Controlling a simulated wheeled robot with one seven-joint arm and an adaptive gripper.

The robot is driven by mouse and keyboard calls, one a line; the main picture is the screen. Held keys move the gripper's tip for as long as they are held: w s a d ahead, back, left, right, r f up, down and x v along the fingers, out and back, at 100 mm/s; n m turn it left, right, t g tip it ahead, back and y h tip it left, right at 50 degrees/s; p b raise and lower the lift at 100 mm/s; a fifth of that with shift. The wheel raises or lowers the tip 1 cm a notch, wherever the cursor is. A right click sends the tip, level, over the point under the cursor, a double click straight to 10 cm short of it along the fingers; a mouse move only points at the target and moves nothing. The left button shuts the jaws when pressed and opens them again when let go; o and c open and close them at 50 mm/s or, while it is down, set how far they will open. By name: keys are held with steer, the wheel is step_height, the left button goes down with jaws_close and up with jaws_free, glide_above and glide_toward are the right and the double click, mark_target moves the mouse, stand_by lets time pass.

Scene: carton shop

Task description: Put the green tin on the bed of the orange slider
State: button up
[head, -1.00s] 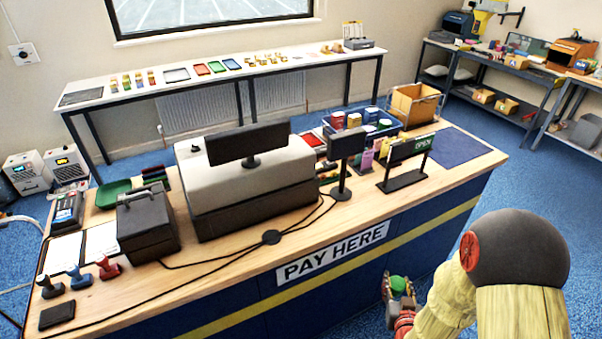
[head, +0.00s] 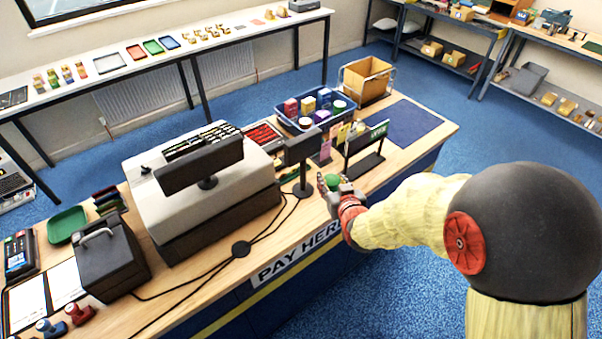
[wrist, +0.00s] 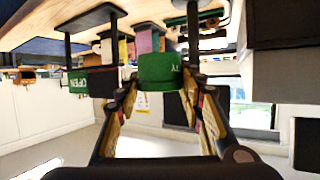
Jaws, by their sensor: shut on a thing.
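My gripper (head: 335,190) is shut on the green tin (head: 332,181) and holds it near the front edge of the pay counter, by the small display on a stand. In the wrist view the tin (wrist: 160,72) sits between the two fingertips (wrist: 164,92), with pale lettering on its side. That view is turned over, with the counter at the top. Whether the tin touches anything besides the fingers cannot be told. I cannot make out an orange slider in either view.
The small display (head: 302,146) and the OPEN sign (head: 366,150) stand close to my gripper. Behind them are a blue crate (head: 290,127) of tins and boxes and an open carton (head: 365,83). A dark blue mat (head: 402,122) lies bare at the counter's right end.

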steer(key=w+f, duration=0.2)
steer(key=w, duration=0.1)
steer(key=w+f+b, duration=0.1)
steer(key=w+f, duration=0.2)
steer(key=w, duration=0.1)
steer(key=w+f, duration=0.3)
steer(key=w, duration=0.1)
steer(key=shift+w+a+f+b, duration=0.1)
steer(key=shift+a+f+b, duration=0.1)
steer(key=shift+a+b, duration=0.15)
steer(key=shift+w+f, duration=0.15)
steer(key=shift+f, duration=0.1)
steer(key=shift+f+b, duration=0.4)
steer(key=shift+f, duration=1.1)
steer(key=shift+f, duration=0.2)
steer(key=o, duration=1.2)
